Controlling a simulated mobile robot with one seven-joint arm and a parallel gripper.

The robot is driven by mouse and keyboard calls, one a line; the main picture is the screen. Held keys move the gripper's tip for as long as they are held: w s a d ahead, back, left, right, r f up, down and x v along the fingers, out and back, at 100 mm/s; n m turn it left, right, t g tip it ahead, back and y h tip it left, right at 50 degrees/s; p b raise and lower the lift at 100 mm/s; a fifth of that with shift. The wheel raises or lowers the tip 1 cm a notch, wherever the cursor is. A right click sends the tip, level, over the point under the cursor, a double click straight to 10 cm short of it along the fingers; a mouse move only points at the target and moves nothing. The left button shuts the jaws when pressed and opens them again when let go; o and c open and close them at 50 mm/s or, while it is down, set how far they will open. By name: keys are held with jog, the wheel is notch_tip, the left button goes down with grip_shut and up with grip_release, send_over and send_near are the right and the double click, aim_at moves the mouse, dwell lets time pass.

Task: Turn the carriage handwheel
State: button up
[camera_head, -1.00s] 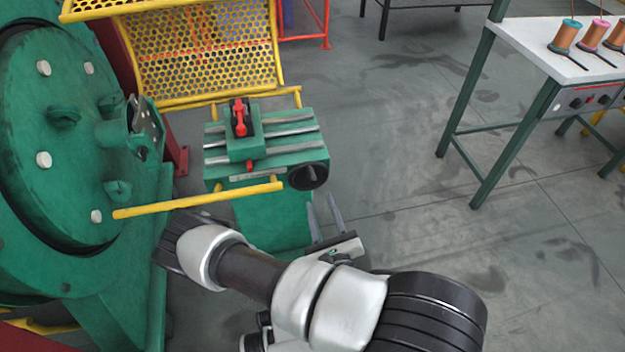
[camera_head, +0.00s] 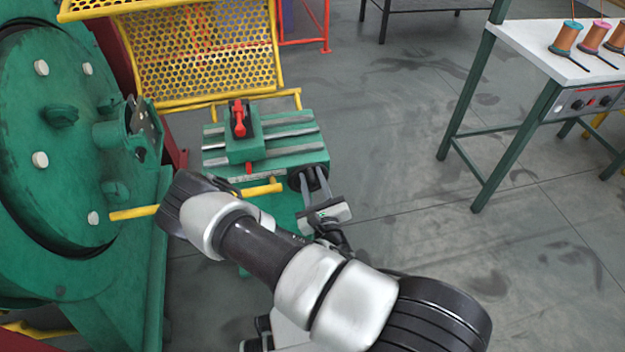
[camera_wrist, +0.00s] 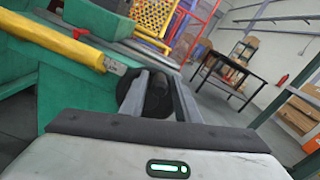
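The carriage handwheel (camera_head: 294,179) is a small black wheel on the front right corner of the green carriage (camera_head: 289,157). My gripper (camera_head: 312,171) is at the wheel, its two grey fingers reaching up over the wheel's face and hiding part of it. In the wrist view the fingers of my gripper (camera_wrist: 162,78) stand apart, with a dark part of the handwheel (camera_wrist: 158,97) showing between them. I cannot tell whether the fingers touch the wheel.
A yellow bar (camera_head: 135,212) runs in front of the carriage, partly behind my arm. The large green drum (camera_head: 70,160) is at left. A yellow mesh guard (camera_head: 205,50) stands behind. A white-topped table (camera_head: 545,45) with spools is at right; floor between is clear.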

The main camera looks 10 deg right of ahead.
grip_shut()
jog(key=shift+d, duration=0.15)
